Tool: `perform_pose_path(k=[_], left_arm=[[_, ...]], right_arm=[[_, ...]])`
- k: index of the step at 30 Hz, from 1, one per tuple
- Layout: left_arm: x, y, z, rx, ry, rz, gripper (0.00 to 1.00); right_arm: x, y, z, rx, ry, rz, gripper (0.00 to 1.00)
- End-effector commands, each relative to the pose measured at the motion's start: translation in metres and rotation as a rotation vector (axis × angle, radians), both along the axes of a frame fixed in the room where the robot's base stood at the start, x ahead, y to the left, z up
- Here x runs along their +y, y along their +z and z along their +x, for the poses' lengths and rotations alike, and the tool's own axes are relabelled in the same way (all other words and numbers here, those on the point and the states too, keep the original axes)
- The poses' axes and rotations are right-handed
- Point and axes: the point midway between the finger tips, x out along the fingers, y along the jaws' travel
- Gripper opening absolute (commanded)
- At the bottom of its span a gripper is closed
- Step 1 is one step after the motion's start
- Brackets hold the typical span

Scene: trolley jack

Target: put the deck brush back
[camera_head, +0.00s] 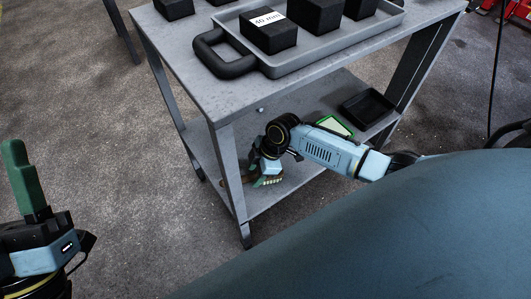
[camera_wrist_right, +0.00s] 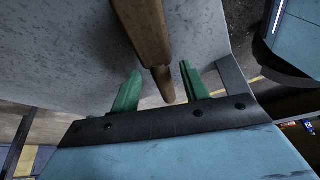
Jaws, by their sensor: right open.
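The deck brush shows in the right wrist view as a brown wooden handle (camera_wrist_right: 148,38) with a narrowed end. My right gripper (camera_wrist_right: 157,90) is open, its two green fingers on either side of that end, with gaps showing.
The grey trolley's top (camera_head: 190,75) carries a grey tray (camera_head: 330,55) with several black blocks, one labelled 40 mm. On the lower shelf (camera_head: 285,195) are a black bin (camera_head: 367,108) and a green-edged item (camera_head: 335,126). Trolley legs stand close to my right arm. Floor at left is clear.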

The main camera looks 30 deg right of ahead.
Motion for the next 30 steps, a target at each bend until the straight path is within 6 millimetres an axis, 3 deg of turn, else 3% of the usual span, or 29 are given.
perform_pose_path(k=[9, 18, 30], left_arm=[[-0.005, -0.018, 0.021, 0.302, -0.001, 0.091, 0.51], [0.000, -0.071, 0.036, 0.613, 0.021, 0.188, 0.51], [0.012, -0.126, 0.030, 0.929, 0.042, 0.278, 0.51]], right_arm=[[-0.018, 0.046, -0.005, -0.001, 0.001, -0.001, 0.45], [-0.027, 0.068, -0.009, 0.000, 0.000, 0.000, 0.45], [-0.037, 0.092, -0.012, 0.001, 0.000, 0.000, 0.45]])
